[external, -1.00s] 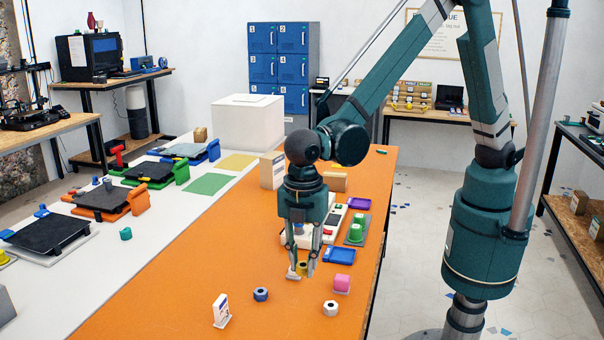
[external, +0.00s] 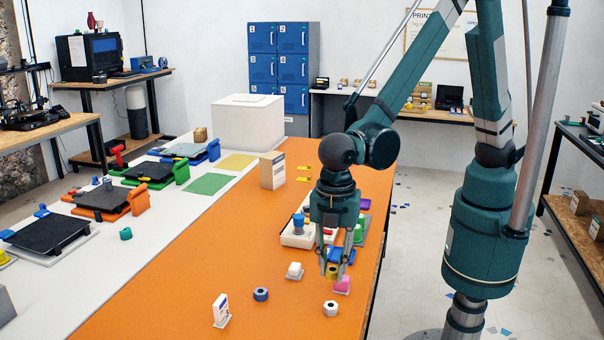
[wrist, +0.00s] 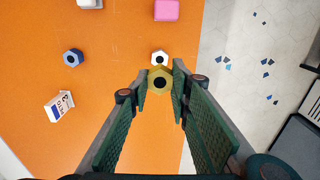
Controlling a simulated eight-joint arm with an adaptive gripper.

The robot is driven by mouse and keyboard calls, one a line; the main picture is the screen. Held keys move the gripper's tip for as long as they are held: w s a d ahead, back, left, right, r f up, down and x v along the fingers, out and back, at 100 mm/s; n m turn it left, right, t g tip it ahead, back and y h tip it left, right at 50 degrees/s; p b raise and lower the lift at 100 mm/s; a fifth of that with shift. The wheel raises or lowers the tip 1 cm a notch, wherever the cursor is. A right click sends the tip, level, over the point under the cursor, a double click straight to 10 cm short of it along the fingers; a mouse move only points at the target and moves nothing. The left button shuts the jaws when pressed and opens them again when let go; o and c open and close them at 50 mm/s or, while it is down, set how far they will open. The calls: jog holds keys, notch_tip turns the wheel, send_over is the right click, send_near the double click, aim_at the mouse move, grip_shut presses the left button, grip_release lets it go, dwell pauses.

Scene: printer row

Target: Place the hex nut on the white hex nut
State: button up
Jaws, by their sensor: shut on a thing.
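A yellow hex nut (wrist: 160,79) is held between the fingertips of my gripper (external: 334,272). It shows partly between the fingers in the external view (external: 332,271). The white hex nut (external: 331,308) lies on the orange table, nearer the external camera than my gripper. In the wrist view the white hex nut (wrist: 160,58) appears just above the yellow one, its dark hole visible and its lower edge close to the yellow nut's outline. The yellow nut is held above the table, apart from the white nut.
A pink block (external: 342,285) stands close beside my gripper in the external view. Orange table around the white nut is clear.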

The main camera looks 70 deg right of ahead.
send_over(331, 305)
jog(key=shift+f, duration=2.7)
jog(key=shift+f+b, duration=0.45)
jog(key=shift+f, duration=1.4)
jog(key=shift+f, duration=0.2)
jog(key=o, duration=0.7)
jog(key=shift+r, duration=0.15)
jog(key=shift+r+p, duration=0.6)
jog(key=shift+r, duration=5.45)
